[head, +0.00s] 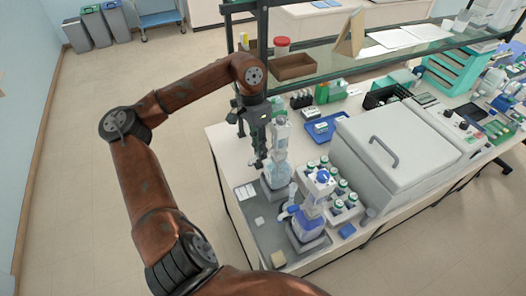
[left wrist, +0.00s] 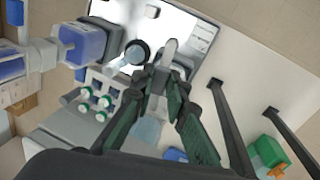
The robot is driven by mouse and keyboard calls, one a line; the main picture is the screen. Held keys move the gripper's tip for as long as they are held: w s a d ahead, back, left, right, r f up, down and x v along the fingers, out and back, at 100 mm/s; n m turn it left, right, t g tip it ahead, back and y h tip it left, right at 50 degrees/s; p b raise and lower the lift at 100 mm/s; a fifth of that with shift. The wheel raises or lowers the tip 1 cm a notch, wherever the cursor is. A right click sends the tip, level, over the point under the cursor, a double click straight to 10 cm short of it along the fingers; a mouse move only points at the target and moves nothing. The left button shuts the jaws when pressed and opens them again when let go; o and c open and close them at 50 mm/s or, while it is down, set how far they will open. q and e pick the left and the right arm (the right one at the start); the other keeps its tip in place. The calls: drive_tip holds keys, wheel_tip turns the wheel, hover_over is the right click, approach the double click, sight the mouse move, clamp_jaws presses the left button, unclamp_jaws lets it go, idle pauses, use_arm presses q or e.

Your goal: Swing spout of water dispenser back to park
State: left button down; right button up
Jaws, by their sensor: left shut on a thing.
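The water dispenser (head: 280,140) stands on the grey tray at the bench's left end, a bottle with pale blue liquid and a whitish top. My left gripper (head: 260,160) reaches down on its left side. In the left wrist view my left gripper (left wrist: 163,82) has its green fingers on either side of the whitish spout (left wrist: 170,48), shut on it. The spout's end sticks out past the fingertips, over the tray. The fingers hide part of the dispenser. My right gripper is not in view.
A second dispenser with dark blue liquid (head: 310,215) stands close in front, also visible in the left wrist view (left wrist: 82,42). A rack of several white-bodied, green-capped bottles (head: 343,203) is to the right, beside a large grey box (head: 395,150). A shelf post (head: 262,45) rises behind.

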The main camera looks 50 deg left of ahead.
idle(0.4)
use_arm(q)
drive_tip(key=c, duration=1.9)
unclamp_jaws()
wheel_tip(320, 180, up, 7)
drive_tip(key=a, duration=0.1)
drive_tip(key=shift+w+a+r, duration=0.15)
drive_tip(key=shift+a, duration=0.1)
drive_tip(key=shift+d, duration=0.1)
